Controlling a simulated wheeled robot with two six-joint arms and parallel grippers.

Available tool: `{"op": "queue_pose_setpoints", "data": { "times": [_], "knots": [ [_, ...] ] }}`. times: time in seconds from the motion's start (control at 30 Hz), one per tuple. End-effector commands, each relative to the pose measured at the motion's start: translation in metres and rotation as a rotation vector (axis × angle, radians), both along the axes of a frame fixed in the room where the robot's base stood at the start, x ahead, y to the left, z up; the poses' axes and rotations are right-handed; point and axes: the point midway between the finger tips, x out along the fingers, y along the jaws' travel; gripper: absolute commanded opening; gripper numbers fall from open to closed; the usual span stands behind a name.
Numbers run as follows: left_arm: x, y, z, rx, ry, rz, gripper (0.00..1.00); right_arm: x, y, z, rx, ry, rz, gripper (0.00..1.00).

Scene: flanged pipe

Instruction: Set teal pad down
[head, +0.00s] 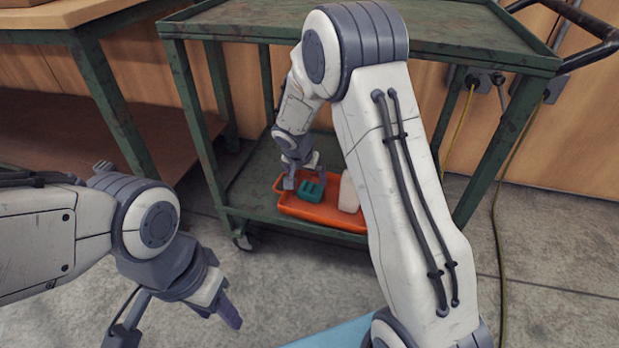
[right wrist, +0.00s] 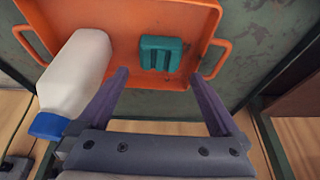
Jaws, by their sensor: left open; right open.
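The teal pad (head: 312,192) lies in an orange tray (head: 322,212) on the cart's lower shelf. It is a small grooved block, and in the right wrist view the pad (right wrist: 161,54) rests on the tray floor, clear of the fingers. My right gripper (head: 305,178) is open at the tray's left part in the head view. In its wrist view the right gripper (right wrist: 158,84) has its two fingers spread wide with nothing between the tips. My left gripper (head: 175,325) is open and empty over the floor at lower left, far from the tray.
A white bottle (head: 349,192) with a blue cap (right wrist: 47,127) lies in the tray beside the pad. The green cart's top shelf (head: 450,30) and legs frame the lower shelf. A wooden workbench (head: 70,18) stands at left. Concrete floor is open in front.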

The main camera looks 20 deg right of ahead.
Motion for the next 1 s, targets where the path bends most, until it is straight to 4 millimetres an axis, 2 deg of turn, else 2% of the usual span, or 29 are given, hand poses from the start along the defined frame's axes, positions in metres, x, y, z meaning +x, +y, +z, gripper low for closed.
{"op": "queue_pose_setpoints", "data": {
  "times": [0.03, 0.1, 0.23, 0.43, 0.57, 0.67, 0.77, 0.8, 0.9, 1.0],
  "knots": [
    [0.000, 0.000, 0.010, 0.000, 0.000, 0.000, 0.50, -0.003, 0.003, 0.015, 0.000, 0.000, 0.000, 1.00],
    [0.000, 0.000, 0.015, 0.000, 0.000, 0.000, 0.50, -0.007, 0.005, 0.025, 0.000, 0.000, 0.000, 1.00],
    [0.000, 0.000, 0.020, 0.000, 0.000, 0.000, 0.50, -0.011, 0.009, 0.036, 0.000, 0.000, 0.001, 1.00],
    [0.000, 0.000, 0.021, 0.000, 0.000, 0.000, 0.50, -0.016, 0.013, 0.042, -0.001, 0.005, 0.010, 1.00],
    [0.000, 0.000, 0.021, 0.000, 0.000, 0.000, 0.50, -0.040, 0.040, 0.065, -0.013, 0.038, 0.123, 1.00],
    [0.000, 0.000, 0.021, 0.000, 0.000, 0.000, 0.50, -0.086, 0.078, 0.094, -0.023, 0.100, 0.310, 1.00],
    [0.000, 0.000, 0.021, 0.000, 0.000, 0.000, 0.50, -0.151, 0.113, 0.119, -0.020, 0.183, 0.553, 1.00],
    [0.000, 0.000, 0.021, 0.000, 0.000, 0.000, 0.50, -0.179, 0.124, 0.126, -0.014, 0.215, 0.653, 1.00],
    [0.000, 0.000, 0.021, 0.000, 0.000, 0.000, 0.50, -0.244, 0.144, 0.139, 0.012, 0.281, 0.898, 1.00],
    [0.000, 0.000, 0.021, 0.000, 0.000, 0.000, 0.50, -0.296, 0.153, 0.145, 0.042, 0.327, 1.101, 1.00]
  ]
}}
